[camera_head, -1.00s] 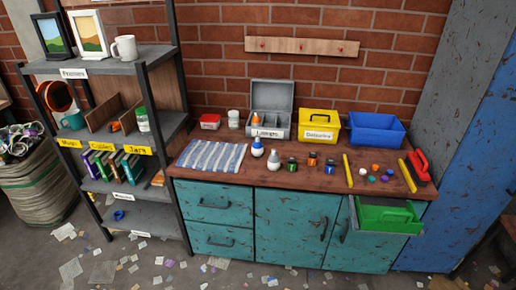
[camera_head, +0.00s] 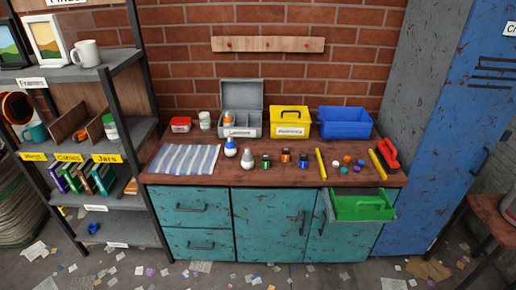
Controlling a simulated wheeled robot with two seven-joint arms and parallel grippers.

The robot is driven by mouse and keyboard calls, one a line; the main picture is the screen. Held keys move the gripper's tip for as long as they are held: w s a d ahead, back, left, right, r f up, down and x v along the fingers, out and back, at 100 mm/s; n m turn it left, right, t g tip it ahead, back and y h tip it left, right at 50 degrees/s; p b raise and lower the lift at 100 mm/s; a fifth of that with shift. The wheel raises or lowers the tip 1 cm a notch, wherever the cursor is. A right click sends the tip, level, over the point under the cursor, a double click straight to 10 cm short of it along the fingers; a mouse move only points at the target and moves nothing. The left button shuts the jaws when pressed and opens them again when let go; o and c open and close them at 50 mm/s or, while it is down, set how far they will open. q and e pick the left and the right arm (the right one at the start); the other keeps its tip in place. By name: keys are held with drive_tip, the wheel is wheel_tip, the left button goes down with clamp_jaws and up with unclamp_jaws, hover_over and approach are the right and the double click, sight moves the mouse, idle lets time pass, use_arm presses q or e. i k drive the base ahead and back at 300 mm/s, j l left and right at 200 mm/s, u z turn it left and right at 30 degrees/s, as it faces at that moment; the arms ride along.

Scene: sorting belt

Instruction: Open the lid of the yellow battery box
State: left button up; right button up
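The yellow battery box (camera_head: 290,122) stands at the back of the wooden counter (camera_head: 270,176), with a white label on its front and a dark handle on top. Its lid looks closed. Neither of my grippers shows in the head view.
A grey box (camera_head: 241,120) with its lid raised stands left of the yellow box, and an open blue bin (camera_head: 345,123) stands to its right. Several small batteries, bottles and balls lie in front. A green bin (camera_head: 361,207) sits at the cabinet front, right. A shelf (camera_head: 95,75) stands left; the floor in front has scraps.

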sight(278, 114)
drive_tip(key=i+l, duration=0.1)
drive_tip(key=i, duration=0.45)
drive_tip(key=i+l, duration=0.1)
drive_tip(key=i, duration=0.45)
